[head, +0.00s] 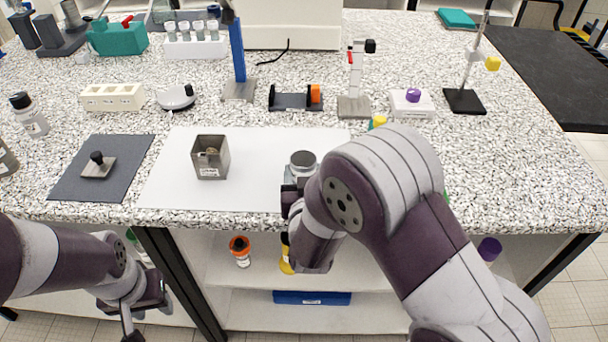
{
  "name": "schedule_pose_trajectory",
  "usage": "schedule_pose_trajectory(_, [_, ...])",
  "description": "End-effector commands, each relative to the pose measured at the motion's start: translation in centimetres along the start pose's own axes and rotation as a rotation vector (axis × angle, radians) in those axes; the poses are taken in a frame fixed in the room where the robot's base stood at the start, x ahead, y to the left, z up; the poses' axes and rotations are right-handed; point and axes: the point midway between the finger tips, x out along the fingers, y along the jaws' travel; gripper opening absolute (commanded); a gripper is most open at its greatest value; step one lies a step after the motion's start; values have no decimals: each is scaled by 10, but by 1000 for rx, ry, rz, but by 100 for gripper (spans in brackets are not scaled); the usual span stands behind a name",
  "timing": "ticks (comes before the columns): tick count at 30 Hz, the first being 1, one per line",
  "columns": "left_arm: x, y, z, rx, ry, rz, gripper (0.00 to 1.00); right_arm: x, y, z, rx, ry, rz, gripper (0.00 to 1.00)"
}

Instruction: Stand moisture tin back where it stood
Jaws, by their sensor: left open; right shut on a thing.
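A round grey metal tin (301,160), which I take to be the moisture tin, is upright at the right part of the white mat (255,193). My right gripper (292,186) is shut on it from the near side. My forearm hides part of the gripper and the area right of the tin. I cannot tell whether the tin touches the mat. My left gripper (150,318) is open and empty, low in front of the bench, below the worktop edge.
A square metal box (210,157) with a label stands left on the white mat. A dark mat (75,180) with a knobbed plate (98,165) lies further left. A black-and-orange cradle (296,97) and stands line the back. Mat space between box and tin is clear.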

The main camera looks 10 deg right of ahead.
Motion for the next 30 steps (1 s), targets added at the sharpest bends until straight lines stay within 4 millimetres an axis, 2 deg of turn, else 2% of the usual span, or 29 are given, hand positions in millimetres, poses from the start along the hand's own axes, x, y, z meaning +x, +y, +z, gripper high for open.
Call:
schedule_pose_trajectory(2, [4,0,0,0,0,0,43,1,0,4,0,0,0,24])
schedule_pose_trajectory(3, [4,0,0,0,0,0,43,1,0,4,0,0,0,61])
schedule_pose_trajectory(5, [3,0,0,0,0,0,43,0,0,3,0,0,0,80])
schedule_pose_trajectory(6, [3,0,0,0,0,0,43,0,0,3,0,0,0,84])
schedule_pose_trajectory(17, [-1,0,0,0,0,0,43,-4,0,-2,0,0,-1,84])
schedule_pose_trajectory(20, [-2,0,0,0,0,0,43,-22,-1,-2,1,1,-3,84])
schedule_pose_trajectory(27, [-5,0,0,0,0,0,43,-83,-2,-2,-1,-1,-7,84])
schedule_pose_trajectory(30, [-6,0,-1,0,0,0,43,-103,-2,-1,0,0,-6,84])
